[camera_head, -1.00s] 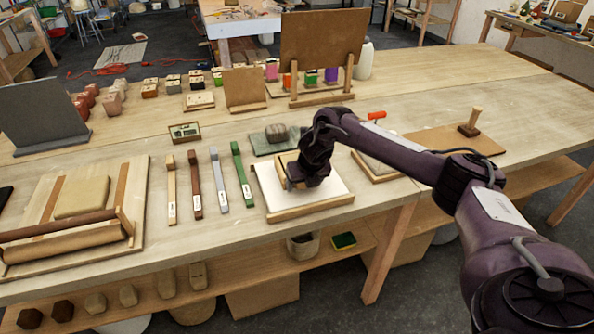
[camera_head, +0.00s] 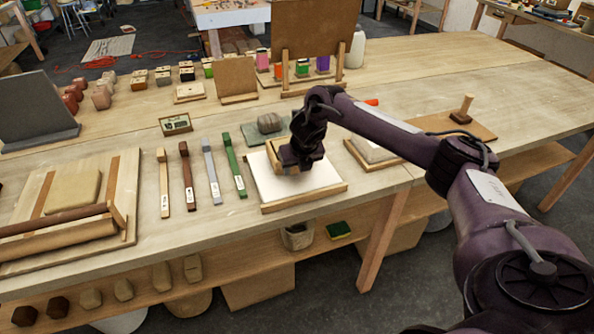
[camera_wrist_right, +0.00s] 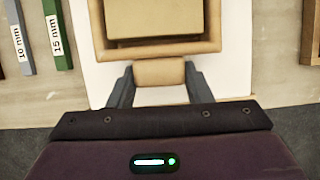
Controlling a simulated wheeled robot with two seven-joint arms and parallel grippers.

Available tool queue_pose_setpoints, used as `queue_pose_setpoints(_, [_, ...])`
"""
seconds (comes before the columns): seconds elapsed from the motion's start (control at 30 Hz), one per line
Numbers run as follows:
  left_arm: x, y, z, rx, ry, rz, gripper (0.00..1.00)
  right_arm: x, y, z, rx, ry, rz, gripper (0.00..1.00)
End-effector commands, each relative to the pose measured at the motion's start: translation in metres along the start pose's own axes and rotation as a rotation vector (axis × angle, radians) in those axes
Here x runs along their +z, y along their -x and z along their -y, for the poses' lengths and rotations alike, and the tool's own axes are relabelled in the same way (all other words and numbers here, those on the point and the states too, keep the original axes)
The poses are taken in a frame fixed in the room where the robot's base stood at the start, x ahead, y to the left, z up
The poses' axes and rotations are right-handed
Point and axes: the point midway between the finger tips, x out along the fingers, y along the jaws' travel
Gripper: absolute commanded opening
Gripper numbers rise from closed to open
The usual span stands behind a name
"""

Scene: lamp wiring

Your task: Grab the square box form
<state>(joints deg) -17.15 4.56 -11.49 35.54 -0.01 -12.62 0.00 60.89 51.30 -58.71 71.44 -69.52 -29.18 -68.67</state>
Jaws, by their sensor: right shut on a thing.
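The square box form is a light-brown wooden frame with a short tab. It shows in the right wrist view (camera_wrist_right: 210,47), with a tan block inside it. In the head view, part of the form (camera_head: 256,157) is over the white board (camera_head: 325,175), mostly hidden by my right wrist. My right gripper (camera_wrist_right: 159,76) is shut on the form's tab, with one grey finger on each side. From these views I cannot tell whether the form rests on the board or is slightly above it. My left gripper is out of view.
Several labelled strips, including a green one (camera_head: 233,165), lie left of the board. A grey lump on a green mat (camera_head: 253,137) sits behind it. A wooden press-like board (camera_head: 120,190) is at far left.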

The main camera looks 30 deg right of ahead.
Motion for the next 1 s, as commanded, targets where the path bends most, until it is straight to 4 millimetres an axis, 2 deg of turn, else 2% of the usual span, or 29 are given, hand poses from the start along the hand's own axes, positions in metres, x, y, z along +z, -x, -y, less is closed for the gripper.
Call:
queue_pose_setpoints(0.27, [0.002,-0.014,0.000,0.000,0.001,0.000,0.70,0.029,0.060,-0.001,0.005,-0.004,0.016,0.15])
queue_pose_setpoints(0.33, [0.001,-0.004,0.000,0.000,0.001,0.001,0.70,0.038,0.085,0.000,0.003,-0.002,0.015,0.15])
queue_pose_setpoints(0.5, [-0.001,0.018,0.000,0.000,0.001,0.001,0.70,0.055,0.126,0.001,0.001,-0.003,0.013,0.15])
queue_pose_setpoints(0.73, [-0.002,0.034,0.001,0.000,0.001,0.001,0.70,0.067,0.157,0.000,0.002,-0.002,0.010,0.15])
queue_pose_setpoints(1.0, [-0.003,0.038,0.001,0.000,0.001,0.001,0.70,0.071,0.169,0.000,0.002,-0.003,0.008,0.15])
